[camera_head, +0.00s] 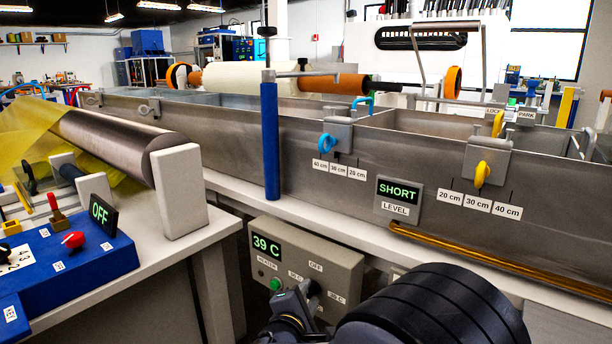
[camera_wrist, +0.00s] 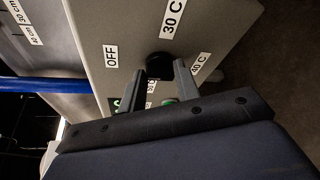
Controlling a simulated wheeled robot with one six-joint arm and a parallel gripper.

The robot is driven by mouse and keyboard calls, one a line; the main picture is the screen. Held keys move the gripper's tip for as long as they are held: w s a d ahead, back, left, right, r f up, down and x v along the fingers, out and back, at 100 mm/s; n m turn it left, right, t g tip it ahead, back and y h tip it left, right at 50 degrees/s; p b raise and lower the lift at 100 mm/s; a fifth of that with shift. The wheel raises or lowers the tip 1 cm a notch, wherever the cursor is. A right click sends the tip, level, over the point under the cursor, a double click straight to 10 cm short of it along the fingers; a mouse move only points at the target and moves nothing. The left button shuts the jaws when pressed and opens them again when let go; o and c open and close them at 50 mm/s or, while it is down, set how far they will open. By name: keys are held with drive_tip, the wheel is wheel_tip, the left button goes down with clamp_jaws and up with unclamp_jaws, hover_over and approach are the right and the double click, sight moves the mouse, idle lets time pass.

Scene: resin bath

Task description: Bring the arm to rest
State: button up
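My gripper (camera_head: 300,300) is low at the front of the grey heater box (camera_head: 347,262), close to its black knob (camera_head: 315,287). In the wrist view my gripper (camera_wrist: 163,72) has its two fingers apart, with the black knob (camera_wrist: 159,64) between or just beyond their tips. I cannot tell whether the fingers touch it. The box's display (camera_head: 266,247) reads 39 C, and a green button (camera_head: 275,284) is below it. The knob's pointer is not clear. My dark round arm joint covers the lower right of the head view.
The long steel bath (camera_head: 260,125) stands behind and above the box, with a blue post (camera_head: 270,140) and a brass rod (camera_head: 480,257) along its front. A level display (camera_head: 399,190) reads SHORT. A blue control panel (camera_head: 70,260) with an OFF display is at left.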

drive_tip(key=shift+f+m+t+b, duration=0.35)
drive_tip(key=shift+m+b, duration=0.15)
drive_tip(key=shift+b, duration=0.3)
drive_tip(key=p+v, duration=0.2)
drive_tip(key=v, duration=0.6)
drive_tip(key=shift+s+r, duration=0.15)
drive_tip(key=shift+r, duration=0.15)
drive_tip(key=shift+d, duration=0.1)
